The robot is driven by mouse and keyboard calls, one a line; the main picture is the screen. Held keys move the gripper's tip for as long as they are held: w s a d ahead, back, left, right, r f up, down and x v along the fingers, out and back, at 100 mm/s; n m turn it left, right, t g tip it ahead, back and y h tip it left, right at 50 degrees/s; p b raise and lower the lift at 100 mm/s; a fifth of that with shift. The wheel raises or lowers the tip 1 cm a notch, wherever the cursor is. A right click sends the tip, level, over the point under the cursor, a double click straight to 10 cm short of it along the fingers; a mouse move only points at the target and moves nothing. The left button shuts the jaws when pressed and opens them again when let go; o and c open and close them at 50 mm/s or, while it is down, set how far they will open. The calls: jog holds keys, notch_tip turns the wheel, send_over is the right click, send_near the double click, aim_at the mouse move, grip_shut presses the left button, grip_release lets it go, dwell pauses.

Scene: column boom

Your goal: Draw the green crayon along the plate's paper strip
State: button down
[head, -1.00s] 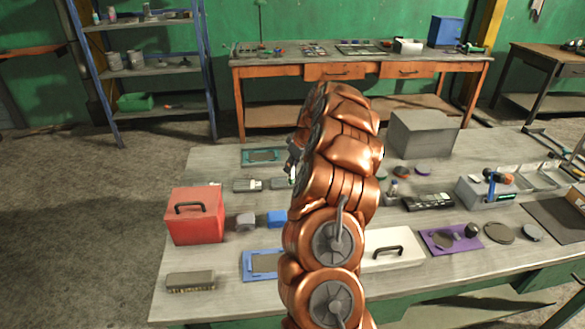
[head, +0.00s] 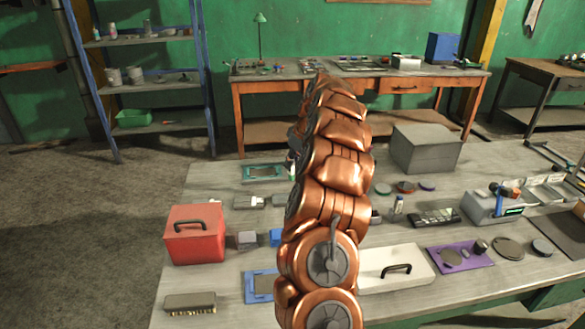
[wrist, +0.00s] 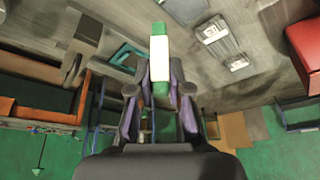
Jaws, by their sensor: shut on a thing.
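My gripper (wrist: 160,90) is shut on the green crayon (wrist: 159,58), a green stick with a cream wrapper, in the wrist view. The crayon stands out beyond the fingers over the grey bench. In the head view my copper arm hides most of the gripper; a small green and white bit (head: 292,167), likely the crayon, shows at the arm's left edge. A teal-framed plate (head: 248,179) lies there at the bench's far left; it also shows in the wrist view (wrist: 124,52), left of the crayon and apart from it. I cannot make out a paper strip on it.
A red box (head: 195,245), a blue-framed plate (head: 250,288) partly behind my arm, and small grey blocks stand on the bench's left. A large grey box (head: 427,150) stands at the far right of my arm. The bench's far left corner is fairly clear.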

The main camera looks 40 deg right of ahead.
jog(key=shift+r, duration=1.05)
